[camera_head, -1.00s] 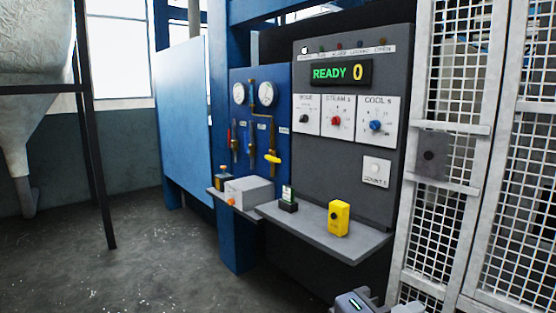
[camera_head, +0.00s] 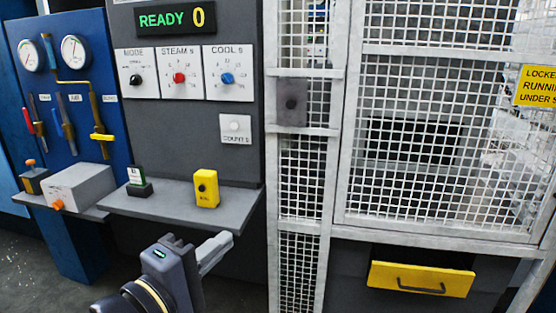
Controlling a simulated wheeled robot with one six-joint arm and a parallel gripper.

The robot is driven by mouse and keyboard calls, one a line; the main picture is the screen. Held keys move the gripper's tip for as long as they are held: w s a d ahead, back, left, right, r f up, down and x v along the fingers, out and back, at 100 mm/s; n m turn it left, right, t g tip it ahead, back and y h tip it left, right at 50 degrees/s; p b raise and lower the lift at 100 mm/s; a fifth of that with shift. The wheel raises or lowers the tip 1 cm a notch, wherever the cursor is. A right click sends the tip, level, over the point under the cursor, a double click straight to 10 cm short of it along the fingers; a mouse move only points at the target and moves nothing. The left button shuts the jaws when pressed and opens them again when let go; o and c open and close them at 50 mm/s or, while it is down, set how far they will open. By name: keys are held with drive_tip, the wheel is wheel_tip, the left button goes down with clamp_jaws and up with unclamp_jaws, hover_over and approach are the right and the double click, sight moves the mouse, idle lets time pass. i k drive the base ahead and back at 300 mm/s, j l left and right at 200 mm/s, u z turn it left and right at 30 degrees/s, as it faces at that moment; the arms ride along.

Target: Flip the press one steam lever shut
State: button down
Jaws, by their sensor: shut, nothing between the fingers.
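Three valve levers stand on the blue panel (camera_head: 82,165) at the left: a red lever (camera_head: 28,121) and a blue lever (camera_head: 57,113), both running roughly along their valves, and a yellow lever (camera_head: 103,137) lying crosswise on a brass pipe. The small labels are too blurred for me to tell surely which is steam. My gripper (camera_head: 218,250) is low in the picture, in front of and below the grey shelf, with its pale fingers shut and empty. It is to the right of the levers, lower and well apart from them.
Two round gauges (camera_head: 75,52) sit above the levers. The grey shelf (camera_head: 165,208) juts out below, bearing a yellow button box (camera_head: 206,188) and a small dark stand (camera_head: 139,186). A grey box (camera_head: 80,186) sits left. A mesh guard (camera_head: 440,150) and yellow drawer (camera_head: 420,279) stand right.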

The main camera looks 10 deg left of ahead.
sight(32, 130)
drive_tip(key=i+j, duration=0.1)
drive_tip(key=j, duration=0.9)
drive_tip(key=i+j, duration=0.15)
drive_tip(key=j, duration=0.35)
drive_tip(key=i+j, duration=0.1)
drive_tip(key=j, duration=0.85)
drive_tip(key=i+j, duration=0.15)
drive_tip(key=j, duration=0.35)
drive_tip(key=i+j, duration=0.15)
drive_tip(key=j, duration=0.4)
drive_tip(key=i+j, duration=0.15)
drive_tip(key=j, duration=0.35)
drive_tip(key=i+j, duration=0.15)
drive_tip(key=j, duration=0.35)
drive_tip(key=i+j+u, duration=0.1)
drive_tip(key=j, duration=0.4)
drive_tip(key=i+j, duration=0.25)
drive_tip(key=j, duration=0.25)
drive_tip(key=i+j, duration=0.15)
drive_tip(key=j, duration=0.35)
drive_tip(key=i+j, duration=0.2)
drive_tip(key=j, duration=0.3)
